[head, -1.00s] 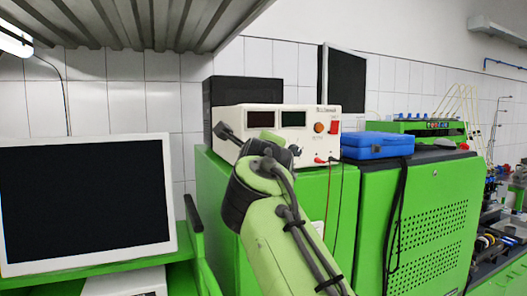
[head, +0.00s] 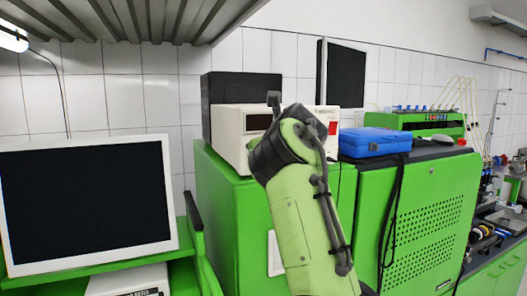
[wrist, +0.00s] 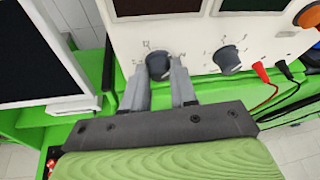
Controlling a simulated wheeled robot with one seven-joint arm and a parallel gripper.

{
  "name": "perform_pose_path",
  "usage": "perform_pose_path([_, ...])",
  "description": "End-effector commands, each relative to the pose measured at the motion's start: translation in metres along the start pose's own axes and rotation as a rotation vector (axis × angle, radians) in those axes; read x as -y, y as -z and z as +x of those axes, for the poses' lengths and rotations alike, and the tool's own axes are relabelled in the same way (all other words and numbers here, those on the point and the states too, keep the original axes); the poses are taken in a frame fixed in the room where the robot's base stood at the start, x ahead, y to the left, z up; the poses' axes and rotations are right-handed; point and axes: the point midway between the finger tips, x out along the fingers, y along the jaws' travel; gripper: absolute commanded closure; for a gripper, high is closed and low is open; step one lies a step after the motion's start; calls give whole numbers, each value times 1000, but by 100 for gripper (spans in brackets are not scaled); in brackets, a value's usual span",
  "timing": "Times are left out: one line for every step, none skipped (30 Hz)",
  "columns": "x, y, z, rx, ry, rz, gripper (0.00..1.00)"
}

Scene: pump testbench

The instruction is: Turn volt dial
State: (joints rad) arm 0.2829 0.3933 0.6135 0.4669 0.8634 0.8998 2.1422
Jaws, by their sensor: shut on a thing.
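I cannot read a volt label there. The right dial (wrist: 227,58) is free, a little right of the fingers. In the head view my fingertips and both dials are hidden behind my arm.
Red (wrist: 263,74) and black (wrist: 285,70) leads plug in right of the dials. An orange knob (wrist: 310,14) is at the upper right. A blue case (head: 374,141) lies right of the supply. A monitor (head: 88,203) stands left.

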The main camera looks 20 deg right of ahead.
Motion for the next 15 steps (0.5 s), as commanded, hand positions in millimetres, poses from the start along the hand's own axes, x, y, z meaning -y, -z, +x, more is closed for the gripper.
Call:
perform_pose_path([2, -1, 0, -7, -17, 43, 100])
perform_pose_path([2, -1, 1, -9, -29, 68, 100])
perform_pose_path([2, -1, 1, -12, -43, 105, 100])
perform_pose_path([2, -1, 0, -14, -55, 130, 100])
perform_pose_path([2, -1, 0, -16, -66, 155, 100])
perform_pose_path([3, -1, 1, -19, -81, 191, 100])
perform_pose_path([3, -1, 1, -21, -91, 216, 100])
perform_pose_path([3, -1, 1, -23, -102, 240, 100])
perform_pose_path([4, -1, 1, -26, -116, 274, 100])
perform_pose_path([4, -1, 1, -27, -125, 298, 100])
perform_pose_path([4, 0, 1, -29, -136, 319, 100])
perform_pose_path([4, 0, 1, -32, -148, 350, 100])
perform_pose_path([4, 0, 1, -34, -158, 371, 100])
perform_pose_path([4, 0, 1, -35, -167, 392, 100])
perform_pose_path([5, 0, 1, -37, -177, 418, 100])
